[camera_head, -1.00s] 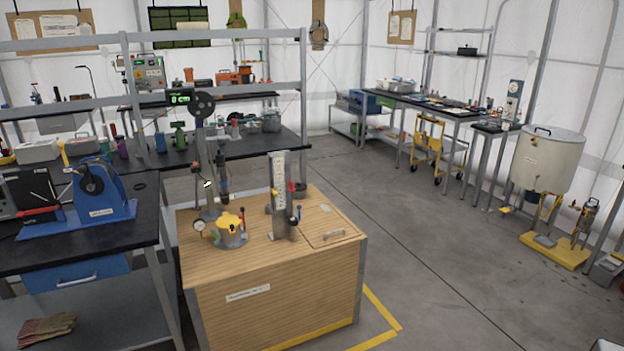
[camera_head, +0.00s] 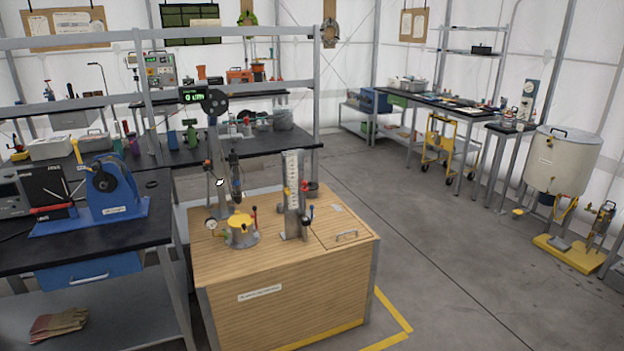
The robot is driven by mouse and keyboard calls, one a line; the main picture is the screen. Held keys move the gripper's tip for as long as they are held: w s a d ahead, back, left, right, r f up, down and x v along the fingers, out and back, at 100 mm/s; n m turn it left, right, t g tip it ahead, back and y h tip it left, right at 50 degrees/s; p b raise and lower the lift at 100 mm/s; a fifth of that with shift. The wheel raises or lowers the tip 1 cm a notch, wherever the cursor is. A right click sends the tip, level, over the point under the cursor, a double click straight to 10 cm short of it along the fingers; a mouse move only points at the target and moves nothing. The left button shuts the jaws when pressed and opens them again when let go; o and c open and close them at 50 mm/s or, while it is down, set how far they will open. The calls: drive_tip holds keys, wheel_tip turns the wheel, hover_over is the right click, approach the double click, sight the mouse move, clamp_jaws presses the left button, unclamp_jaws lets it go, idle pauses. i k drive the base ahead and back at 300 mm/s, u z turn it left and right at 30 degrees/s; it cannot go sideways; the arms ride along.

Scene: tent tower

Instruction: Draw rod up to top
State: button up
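On the wooden cabinet (camera_head: 290,307) stands a post with a dark wheel (camera_head: 215,101) at its top. A dark, slim rod-like part (camera_head: 236,178) hangs upright beside the post, above a yellow-topped round fixture (camera_head: 242,228). Right of it stands an upright metal column with a white scale (camera_head: 292,180) and small coloured levers. I cannot tell for certain which part is the rod to be drawn. A small display with green digits (camera_head: 192,95) is by the wheel; its reading is too small to be sure of. My gripper is not in view.
A black-topped bench (camera_head: 60,250) with a blue machine (camera_head: 112,190) stands left of the cabinet. A shelved bench (camera_head: 185,153) is behind it. Grey floor (camera_head: 450,270) is open to the right, up to a large pale tank (camera_head: 556,162) and a yellow trolley (camera_head: 438,145).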

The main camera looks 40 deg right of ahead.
sight(304, 189)
drive_tip(key=u, duration=0.05)
drive_tip(key=i, duration=1)
drive_tip(key=z, duration=0.05)
